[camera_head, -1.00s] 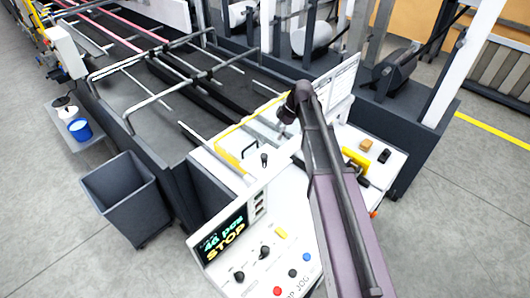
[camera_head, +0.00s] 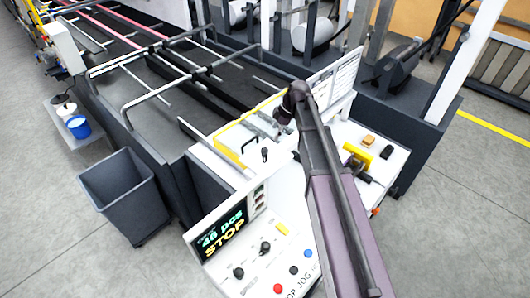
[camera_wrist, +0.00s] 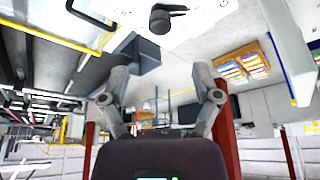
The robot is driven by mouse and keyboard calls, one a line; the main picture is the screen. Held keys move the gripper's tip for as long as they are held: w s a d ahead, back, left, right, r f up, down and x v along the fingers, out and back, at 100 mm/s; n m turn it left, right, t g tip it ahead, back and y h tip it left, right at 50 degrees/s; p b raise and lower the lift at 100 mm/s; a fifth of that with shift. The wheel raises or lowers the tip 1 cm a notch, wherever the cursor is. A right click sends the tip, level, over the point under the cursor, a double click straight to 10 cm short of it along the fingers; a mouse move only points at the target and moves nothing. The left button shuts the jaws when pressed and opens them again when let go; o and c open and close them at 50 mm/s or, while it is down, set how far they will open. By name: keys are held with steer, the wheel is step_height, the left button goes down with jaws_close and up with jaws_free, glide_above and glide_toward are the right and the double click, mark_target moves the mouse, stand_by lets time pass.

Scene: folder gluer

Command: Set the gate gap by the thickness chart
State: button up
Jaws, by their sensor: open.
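The thickness chart (camera_head: 336,80) is a white printed board standing behind the machine's white top; its text is too small to read. A black lever knob (camera_head: 265,154) stands on the white top beside a yellow-edged guard (camera_head: 232,135). A black lever knob also shows at the top of the wrist view (camera_wrist: 160,17), beyond my fingertips. My gripper (camera_wrist: 163,72) is open, its two fingers apart with nothing held between them. In the head view my gripper is small and partly hidden by my arm, above the white top. I cannot pick out the gate gap itself.
The control panel (camera_head: 250,250) has knobs, coloured buttons and a screen (camera_head: 222,232) reading STOP. A yellow block (camera_head: 357,153), a small tan block (camera_head: 369,140) and a black item (camera_head: 386,152) lie on the right deck. A grey bin (camera_head: 125,190) stands at left on open floor.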

mark_target(265, 149)
steer(key=shift+b+x, duration=4.3)
steer(key=shift+x, duration=0.7)
steer(key=shift+a, duration=0.1)
jaws_close()
